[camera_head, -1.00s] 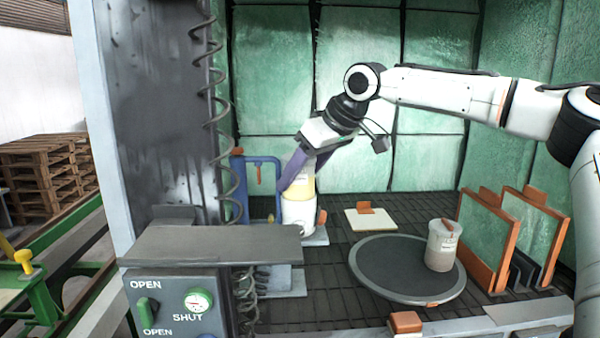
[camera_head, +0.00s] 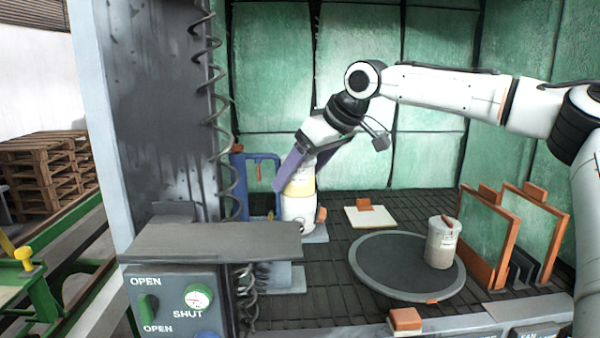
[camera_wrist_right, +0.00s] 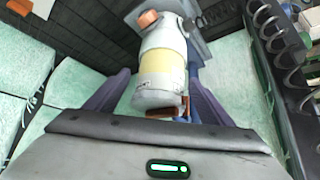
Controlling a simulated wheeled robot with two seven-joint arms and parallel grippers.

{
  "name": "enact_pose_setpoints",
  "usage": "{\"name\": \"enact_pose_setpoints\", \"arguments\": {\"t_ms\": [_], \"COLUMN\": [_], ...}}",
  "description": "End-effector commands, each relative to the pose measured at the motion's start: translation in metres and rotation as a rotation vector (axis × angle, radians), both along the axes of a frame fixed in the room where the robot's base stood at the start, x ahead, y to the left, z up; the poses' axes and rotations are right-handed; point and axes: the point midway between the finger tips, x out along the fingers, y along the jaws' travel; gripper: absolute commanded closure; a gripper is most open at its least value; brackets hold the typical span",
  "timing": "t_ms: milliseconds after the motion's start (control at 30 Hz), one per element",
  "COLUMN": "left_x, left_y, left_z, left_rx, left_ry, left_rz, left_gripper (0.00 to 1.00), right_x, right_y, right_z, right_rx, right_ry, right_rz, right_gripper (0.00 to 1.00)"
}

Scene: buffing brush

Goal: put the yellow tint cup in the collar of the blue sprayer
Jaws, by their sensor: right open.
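The yellow tint cup (camera_head: 300,187) stands upright at the left back of the booth, a yellow band with pale parts above and below. It also shows in the right wrist view (camera_wrist_right: 162,70), with a white end and a brown-orange piece toward me. My right gripper (camera_head: 298,176) is open, its purple fingers on either side of the cup. The blue sprayer (camera_head: 239,180) stands just left of the cup. The cup's lower end is at a white round part with an orange knob (camera_wrist_right: 148,18); how deep it sits is unclear. My left gripper is out of view.
A dark turntable (camera_head: 385,272) carries a pale lidded cup (camera_head: 442,243). Orange-edged panels (camera_head: 485,235) stand at the right. A pale tile with an orange block (camera_head: 364,205) lies behind the turntable. A coiled hose (camera_head: 222,130) and control box (camera_head: 175,300) are at the left.

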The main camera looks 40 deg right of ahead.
Motion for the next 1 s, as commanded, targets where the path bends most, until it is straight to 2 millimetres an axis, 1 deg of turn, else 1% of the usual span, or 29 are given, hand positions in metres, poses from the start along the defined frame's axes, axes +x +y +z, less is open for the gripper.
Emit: {"name": "enact_pose_setpoints", "arguments": {"t_ms": [133, 300, 500, 700, 1000], "left_x": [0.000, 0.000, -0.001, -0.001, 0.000], "left_y": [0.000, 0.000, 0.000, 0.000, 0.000], "left_z": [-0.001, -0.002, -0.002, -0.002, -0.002], "left_rx": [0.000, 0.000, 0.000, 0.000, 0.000], "left_ry": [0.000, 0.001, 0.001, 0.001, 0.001], "left_rz": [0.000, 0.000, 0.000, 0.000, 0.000], "left_gripper": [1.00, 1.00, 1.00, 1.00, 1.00], "right_x": [-0.010, -0.031, -0.052, -0.061, -0.061], "right_y": [-0.001, -0.003, -0.004, -0.005, -0.005], "right_z": [0.016, 0.044, 0.070, 0.081, 0.081], "right_rx": [0.001, 0.002, 0.001, 0.000, 0.000], "right_ry": [-0.008, -0.010, -0.007, -0.004, -0.003], "right_rz": [0.001, 0.001, 0.000, 0.000, 0.000], "right_gripper": [0.25, 0.25, 0.25, 0.25, 0.25]}}
